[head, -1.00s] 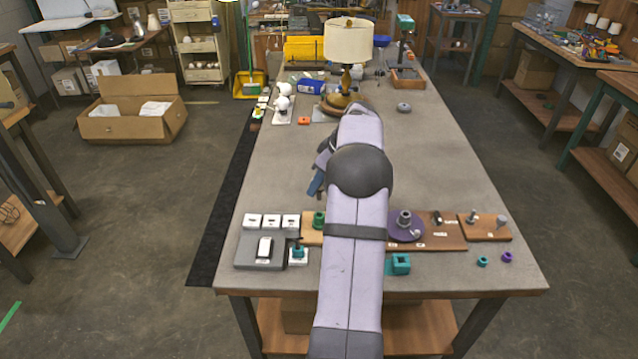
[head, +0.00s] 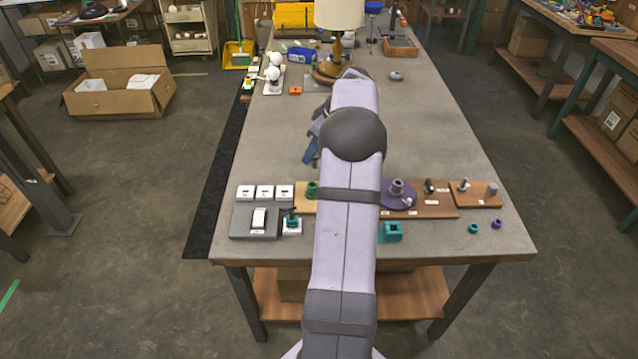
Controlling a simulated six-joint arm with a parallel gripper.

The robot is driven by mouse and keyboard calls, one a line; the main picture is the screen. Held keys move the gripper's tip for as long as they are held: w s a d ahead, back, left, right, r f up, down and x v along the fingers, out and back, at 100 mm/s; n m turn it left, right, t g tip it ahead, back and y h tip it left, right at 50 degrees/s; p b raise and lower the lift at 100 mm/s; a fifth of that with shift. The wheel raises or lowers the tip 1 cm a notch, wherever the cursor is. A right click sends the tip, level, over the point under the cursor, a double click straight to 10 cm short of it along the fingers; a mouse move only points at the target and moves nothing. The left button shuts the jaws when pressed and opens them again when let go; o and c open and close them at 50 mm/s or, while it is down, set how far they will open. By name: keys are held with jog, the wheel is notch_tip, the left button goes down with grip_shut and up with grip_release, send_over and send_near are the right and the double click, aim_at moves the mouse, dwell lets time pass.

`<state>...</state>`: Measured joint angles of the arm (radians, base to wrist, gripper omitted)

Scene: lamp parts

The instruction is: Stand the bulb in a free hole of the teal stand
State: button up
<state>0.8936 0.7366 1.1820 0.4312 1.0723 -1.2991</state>
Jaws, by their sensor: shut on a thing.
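My arm reaches away over the table, and my gripper (head: 311,150) shows only in part, as a bluish piece left of the arm's dark joint. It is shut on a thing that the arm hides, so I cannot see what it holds. White, round, bulb-like shapes (head: 272,72) stand on a pale base at the back left. No bulb shows in my gripper.
A lamp with a cream shade (head: 339,14) stands at the back. A grey plate (head: 240,224), white blocks, wooden boards and a purple disc (head: 398,196) line the front. Small teal and purple rings (head: 473,229) lie at front right. The table's right middle is mostly clear.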

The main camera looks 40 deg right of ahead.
jog(key=s+r+m+p, duration=0.1)
jog(key=s+r+p, duration=0.3)
jog(key=s+p, duration=0.2)
jog(key=s+a+f+n+g+y, duration=0.1)
jog(key=s+a+f+n+y, duration=0.1)
jog(key=s+a+f+n, duration=0.4)
jog(key=shift+s+a+f+n+y+p, duration=0.35)
jog(key=shift+a+f+n, duration=0.35)
jog(key=shift+f+n, duration=0.25)
jog(key=shift+f, duration=0.1)
jog(key=shift+f+b, duration=1.1)
jog(key=shift+f, duration=1.3)
